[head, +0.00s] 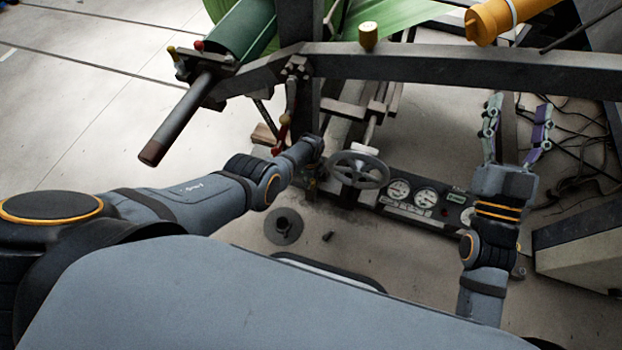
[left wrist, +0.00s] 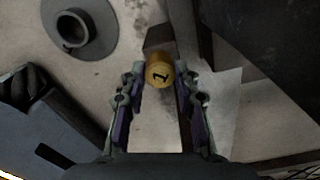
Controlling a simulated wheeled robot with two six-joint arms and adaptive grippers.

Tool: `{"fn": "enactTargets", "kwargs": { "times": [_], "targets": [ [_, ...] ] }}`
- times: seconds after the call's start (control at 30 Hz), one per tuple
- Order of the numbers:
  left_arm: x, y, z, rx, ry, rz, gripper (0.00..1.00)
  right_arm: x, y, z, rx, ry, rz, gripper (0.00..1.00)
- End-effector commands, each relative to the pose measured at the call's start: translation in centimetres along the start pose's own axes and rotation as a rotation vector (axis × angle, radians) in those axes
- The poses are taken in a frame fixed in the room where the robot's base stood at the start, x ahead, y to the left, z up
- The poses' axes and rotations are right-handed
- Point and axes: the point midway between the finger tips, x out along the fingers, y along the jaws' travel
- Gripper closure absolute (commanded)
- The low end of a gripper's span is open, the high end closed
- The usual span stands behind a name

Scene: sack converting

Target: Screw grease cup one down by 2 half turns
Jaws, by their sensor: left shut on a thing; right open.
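Grease cup one (left wrist: 159,74) is a brass-coloured round cap marked "1", seen end-on between my left fingers in the left wrist view. My left gripper (left wrist: 158,88) is shut on it, one finger on each side. In the head view my left gripper (head: 311,176) is beside the handwheel, with its fingers and the cup mostly hidden by my own wrist. My right gripper (head: 519,103) is open and empty at the right, its two fingers pointing up the picture and spread apart.
A grey handwheel (head: 358,170) and a gauge panel (head: 426,200) stand just right of my left gripper. A round flanged part (head: 283,226) lies on the floor. Cables (head: 582,135) lie at the right.

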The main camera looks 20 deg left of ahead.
Motion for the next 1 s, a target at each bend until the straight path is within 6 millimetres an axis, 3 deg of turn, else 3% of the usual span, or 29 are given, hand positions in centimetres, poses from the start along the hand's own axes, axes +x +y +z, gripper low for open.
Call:
{"fn": "enactTargets", "kwargs": {
  "times": [0.4, 0.97, 1.0],
  "targets": [
    [0.05, 0.08, 0.03, 0.184, 0.0, 0.002, 1.0, -0.04, -0.03, 0.17, -0.001, -0.006, -0.003, 0.41],
    [0.05, 0.07, 0.05, 0.21, -0.001, 0.002, 1.0, -0.06, -0.03, 0.23, -0.001, -0.008, -0.002, 0.41],
    [0.05, 0.07, 0.05, 0.21, -0.001, 0.001, 0.65, -0.05, -0.03, 0.23, -0.001, -0.008, -0.002, 0.41]
  ]
}}
